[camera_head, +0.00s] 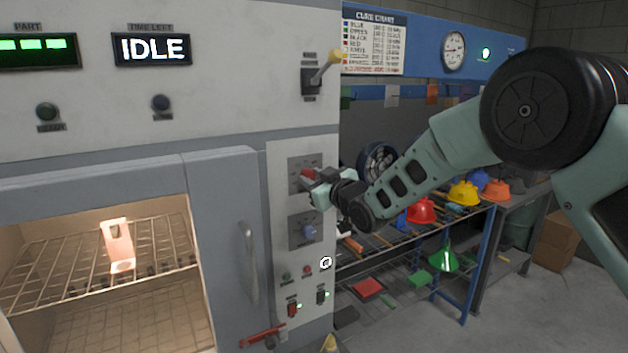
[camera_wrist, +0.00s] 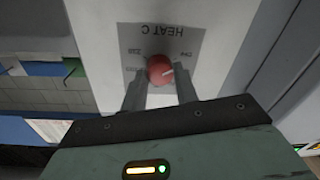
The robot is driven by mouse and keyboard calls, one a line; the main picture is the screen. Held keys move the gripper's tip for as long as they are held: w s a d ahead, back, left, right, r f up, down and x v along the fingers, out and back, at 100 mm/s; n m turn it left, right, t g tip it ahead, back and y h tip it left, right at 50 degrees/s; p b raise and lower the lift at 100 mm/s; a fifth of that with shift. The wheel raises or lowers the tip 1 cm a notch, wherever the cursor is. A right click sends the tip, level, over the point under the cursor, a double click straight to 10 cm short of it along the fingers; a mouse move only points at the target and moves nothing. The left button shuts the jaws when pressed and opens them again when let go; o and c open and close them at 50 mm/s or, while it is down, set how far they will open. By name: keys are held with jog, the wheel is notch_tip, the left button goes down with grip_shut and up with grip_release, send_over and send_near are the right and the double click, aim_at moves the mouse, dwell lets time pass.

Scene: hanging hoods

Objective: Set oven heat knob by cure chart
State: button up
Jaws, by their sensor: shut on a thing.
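The red heat knob (camera_wrist: 160,69) is on a grey plate lettered HEAT C (camera_wrist: 160,32), upside down in the wrist view. Its white pointer mark aims right and slightly up in that view. In the head view the knob (camera_head: 308,174) is at the top of the oven's side panel. My gripper (camera_wrist: 160,88) is shut on the knob, one finger on each side. The cure chart (camera_head: 374,42) hangs on the blue board at the back, with colour rows; its figures are too small to read surely.
A blue knob (camera_head: 309,231) sits just below, with small buttons and switches under it. The oven (camera_head: 220,240) is open, with a lit pinkish bracket (camera_head: 118,245) on its rack. The display (camera_head: 153,49) reads IDLE. Coloured hoods stand on the rack at right.

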jog(key=shift+f+b, duration=0.15)
jog(key=shift+b, duration=0.15)
jog(key=n+b, duration=1.4)
jog(key=n, duration=0.1)
jog(key=n+h+b, duration=0.1)
jog(key=n+b, duration=1.4)
jog(key=n, duration=0.1)
jog(key=shift+a+t+h, duration=0.1)
jog(key=shift+t+h, duration=0.2)
jog(key=shift+t, duration=0.1)
dwell(0.5)
